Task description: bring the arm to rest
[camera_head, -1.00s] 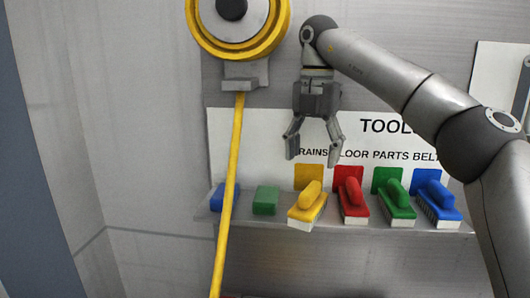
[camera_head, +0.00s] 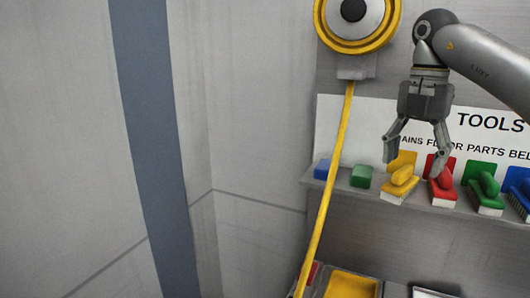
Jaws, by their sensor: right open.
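My right gripper (camera_head: 413,165) hangs fingers down from the arm that comes in from the right. Its two fingers are spread and nothing is between them. It shows in front of the tool board, above the shelf (camera_head: 340,190). The fingertips overlap the yellow brush (camera_head: 399,184) and the red brush (camera_head: 441,190) in the picture; I cannot tell how near they are, but neither brush looks gripped. My left gripper does not show.
A yellow hose reel (camera_head: 392,20) hangs on the wall, its yellow hose (camera_head: 328,190) running down. Green (camera_head: 486,192) and blue brushes (camera_head: 523,190) stand at the right, with blue (camera_head: 322,169) and green blocks (camera_head: 361,176) at the left. A yellow tray (camera_head: 352,285) shows below.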

